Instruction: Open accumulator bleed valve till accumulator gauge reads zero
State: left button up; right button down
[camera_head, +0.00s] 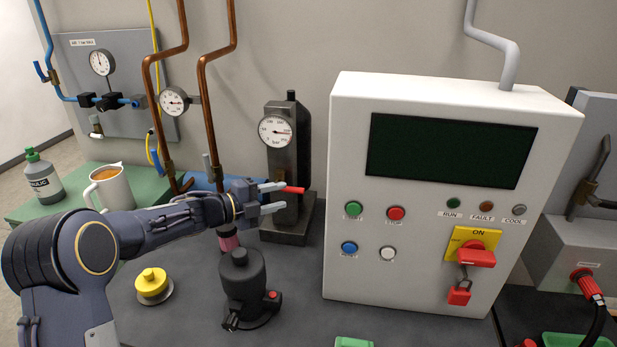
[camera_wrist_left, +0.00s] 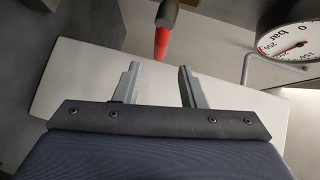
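The accumulator gauge (camera_head: 277,131) is a round white dial on a dark grey block (camera_head: 287,171) behind my left gripper. It shows partly at the right edge of the left wrist view (camera_wrist_left: 295,45), marked bar, its needle away from the 0. A red-sleeved lever (camera_head: 293,190), seemingly the bleed valve handle, sticks out low at the block. My left gripper (camera_head: 284,195) is open and empty beside it. In the left wrist view the red lever (camera_wrist_left: 162,42) lies just beyond the gap between the open fingertips (camera_wrist_left: 159,68). My right gripper is out of view.
A white control cabinet (camera_head: 450,105) stands close on the right, with a red lockable switch (camera_head: 475,257). A dark pump-like unit (camera_head: 243,280) and a yellow knob (camera_head: 152,283) stand below my arm. Copper pipes (camera_head: 205,110) run behind. A mug (camera_head: 110,186) is left.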

aim_at(298, 192)
pick_arm(q)
jog(key=p+x, duration=0.1)
jog(key=x, duration=0.6)
jog(key=shift+d+f+p, duration=0.1)
jog(key=shift+d+p, duration=0.1)
jog(key=shift+p, duration=0.2)
grip_shut()
